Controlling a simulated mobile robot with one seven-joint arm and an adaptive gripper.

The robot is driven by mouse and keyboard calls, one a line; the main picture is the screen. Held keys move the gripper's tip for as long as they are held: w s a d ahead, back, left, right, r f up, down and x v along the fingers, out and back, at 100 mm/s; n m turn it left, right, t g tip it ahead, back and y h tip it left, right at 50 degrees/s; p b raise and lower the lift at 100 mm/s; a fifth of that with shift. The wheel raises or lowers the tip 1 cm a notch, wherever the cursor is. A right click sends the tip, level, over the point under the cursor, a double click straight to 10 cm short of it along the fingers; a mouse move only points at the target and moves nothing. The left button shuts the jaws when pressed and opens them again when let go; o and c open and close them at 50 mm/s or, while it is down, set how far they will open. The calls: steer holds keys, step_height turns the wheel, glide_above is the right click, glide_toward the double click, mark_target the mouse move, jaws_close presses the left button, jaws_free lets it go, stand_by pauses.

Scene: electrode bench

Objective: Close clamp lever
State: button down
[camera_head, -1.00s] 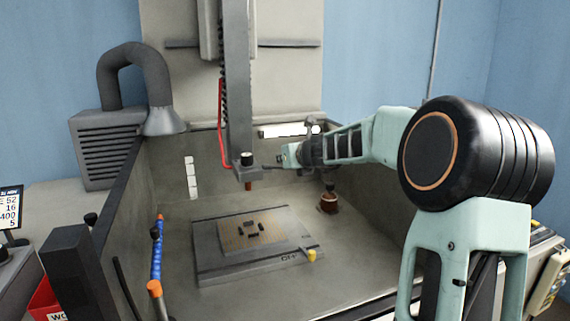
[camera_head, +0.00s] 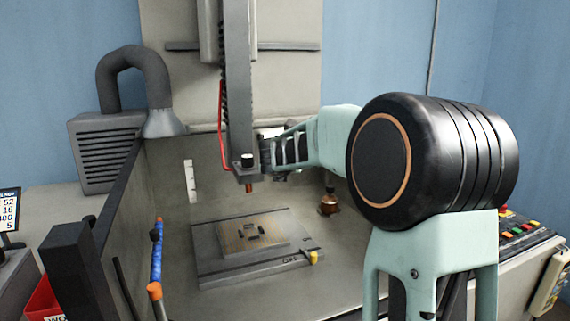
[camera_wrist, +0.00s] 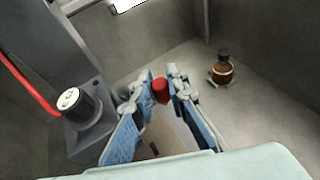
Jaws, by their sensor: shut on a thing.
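A red knob (camera_wrist: 160,90), apparently the clamp lever's end, sits between my gripper's fingertips (camera_wrist: 160,79) in the wrist view. My gripper is shut on it. The lever's shaft is mostly hidden by the fingers. The grey clamp head (camera_head: 243,172) hangs at the foot of the vertical column, with a short copper-coloured piece below it. Its black cap with a pale top (camera_wrist: 72,101) shows left of my fingers in the wrist view. In the head view my gripper is beside the clamp head's right side, and its fingertips are hard to make out.
A flat plate (camera_head: 215,262) with a patterned board lies on the tank floor below. A red cable (camera_head: 221,125) runs beside the column. Tank walls surround the area.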

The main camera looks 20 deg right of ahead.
steer(key=shift+s+a+m+g+h+p, duration=0.3)
steer(key=shift+a+m+g+h, duration=0.5)
steer(key=shift+m+h, duration=0.45)
steer(key=shift+s+a+m+g+h+p, duration=0.25)
steer(key=shift+a+m+g+h+p, duration=0.25)
steer(key=shift+m+g+h, duration=0.7)
steer(key=shift+s+a+m+g+h+p, duration=0.3)
steer(key=shift+a+m+g+h, duration=0.4)
steer(key=shift+m+h, duration=0.55)
steer(key=shift+r+m, duration=0.1)
steer(key=shift+m, duration=0.3)
steer(key=c, duration=1.9)
jaws_free()
steer(key=v, duration=1.2)
steer(key=shift+w+d+r, duration=0.1)
steer(key=shift+r, duration=0.1)
